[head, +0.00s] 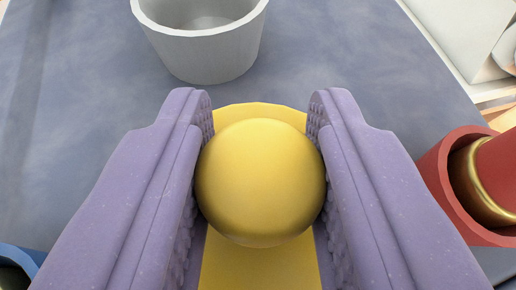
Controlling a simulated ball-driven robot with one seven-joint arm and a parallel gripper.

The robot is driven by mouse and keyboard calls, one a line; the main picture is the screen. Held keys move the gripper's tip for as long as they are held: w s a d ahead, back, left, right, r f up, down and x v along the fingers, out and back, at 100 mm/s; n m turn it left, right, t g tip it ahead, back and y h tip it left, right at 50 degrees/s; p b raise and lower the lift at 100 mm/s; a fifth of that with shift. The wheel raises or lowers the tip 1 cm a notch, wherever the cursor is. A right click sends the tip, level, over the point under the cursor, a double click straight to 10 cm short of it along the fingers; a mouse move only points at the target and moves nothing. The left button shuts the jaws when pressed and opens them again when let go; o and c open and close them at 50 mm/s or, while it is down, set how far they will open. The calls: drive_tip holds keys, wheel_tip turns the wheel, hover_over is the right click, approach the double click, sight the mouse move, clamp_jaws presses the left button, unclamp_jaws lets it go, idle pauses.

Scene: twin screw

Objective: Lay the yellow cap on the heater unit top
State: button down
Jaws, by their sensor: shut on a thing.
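My gripper (260,108) has two purple fingers with ribbed inner pads, shut on the yellow cap (260,182). The cap's round ball-shaped knob sits between the pads, touching both. A flat yellow part shows behind and below the knob, partly hidden by the knob and the fingers. I cannot tell from this view whether the cap's underside touches anything. I cannot pick out the heater unit top for certain.
A light grey open cup (205,58) stands ahead, left of centre, on a blue-grey surface (80,110). A red round holder (446,186) with a gold-rimmed red part is at right. A blue rim (28,262) shows at lower left. White objects (462,35) are at upper right.

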drive_tip(key=c, duration=0.8)
unclamp_jaws()
drive_tip(key=shift+f, duration=0.15)
drive_tip(key=shift+o, duration=0.2)
drive_tip(key=shift+r, duration=0.25)
drive_tip(key=p+v, duration=0.4)
drive_tip(key=v, duration=0.8)
